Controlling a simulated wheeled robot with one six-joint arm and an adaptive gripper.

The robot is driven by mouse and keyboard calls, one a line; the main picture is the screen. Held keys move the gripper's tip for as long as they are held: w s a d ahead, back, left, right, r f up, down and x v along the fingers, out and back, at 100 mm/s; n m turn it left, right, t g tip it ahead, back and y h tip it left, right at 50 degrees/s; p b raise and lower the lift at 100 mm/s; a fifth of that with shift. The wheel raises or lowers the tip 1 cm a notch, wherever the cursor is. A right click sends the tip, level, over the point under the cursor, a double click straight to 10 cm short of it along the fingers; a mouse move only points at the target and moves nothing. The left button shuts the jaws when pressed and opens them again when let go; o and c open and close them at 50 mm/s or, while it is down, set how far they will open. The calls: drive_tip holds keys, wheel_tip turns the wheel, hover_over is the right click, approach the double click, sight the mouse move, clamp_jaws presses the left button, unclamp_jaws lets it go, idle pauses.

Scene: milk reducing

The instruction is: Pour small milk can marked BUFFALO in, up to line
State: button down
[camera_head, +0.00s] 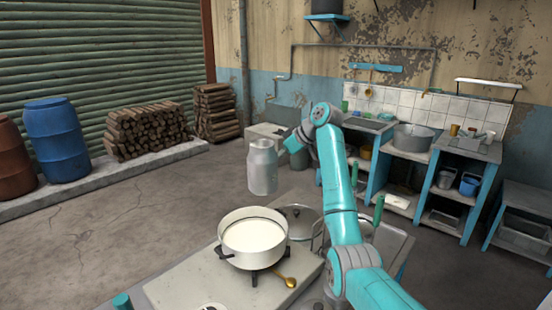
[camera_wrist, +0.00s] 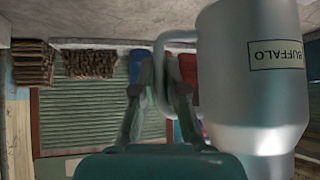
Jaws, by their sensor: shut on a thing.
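A small metal milk can (camera_head: 262,168) hangs upright in the air in the head view, just behind and above the pot. In the wrist view the can (camera_wrist: 250,85) fills the right side, and its label reads BUFFALO. My gripper (camera_wrist: 165,85) is shut on the can's handle, left of its body. In the head view my gripper (camera_head: 293,142) is small and partly hidden by my arm, right of the can. A white pot (camera_head: 230,251) with dark handles stands on a burner and holds white milk (camera_head: 253,236). A dark line runs around its inner wall above the milk.
A brass ladle (camera_head: 288,281) lies on the worktop (camera_head: 190,288) in front. Shelves with a large pan (camera_head: 412,138) stand along the back right wall.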

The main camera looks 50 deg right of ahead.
drive_tip(key=shift+f, duration=0.95)
drive_tip(key=shift+w+d+r+n+t+h, duration=0.15)
drive_tip(key=shift+d+r+n+t+h, duration=0.2)
drive_tip(key=shift+r, duration=0.3)
drive_tip(key=shift+w+d+r+n+t+h, duration=0.15)
drive_tip(key=shift+d+r+n+h, duration=0.15)
drive_tip(key=shift+r+h, duration=0.3)
idle(0.5)
drive_tip(key=shift+w+d+r+n+t+h, duration=0.15)
drive_tip(key=shift+d+r+n+h, duration=0.1)
drive_tip(key=shift+r+h, duration=0.25)
drive_tip(key=shift+s+d+r+n+t+h, duration=0.1)
drive_tip(key=shift+d+r+n+t+h, duration=0.1)
drive_tip(key=shift+r+h, duration=0.25)
drive_tip(key=shift+w+d+f+n+t+h, duration=0.1)
drive_tip(key=shift+f+n+t+h, duration=0.45)
drive_tip(key=shift+h, duration=0.25)
drive_tip(key=shift+s+a+r+n+t+h, duration=0.15)
drive_tip(key=shift+a+n+t+h, duration=0.25)
drive_tip(key=shift+n+h, duration=0.2)
drive_tip(key=shift+s+a+r+n+t+h, duration=0.15)
drive_tip(key=shift+a+n+t+h, duration=0.1)
drive_tip(key=shift+n+t+h, duration=0.35)
drive_tip(key=shift+a+r+h, duration=0.2)
drive_tip(key=shift+a+h, duration=0.05)
drive_tip(key=shift+h, duration=0.05)
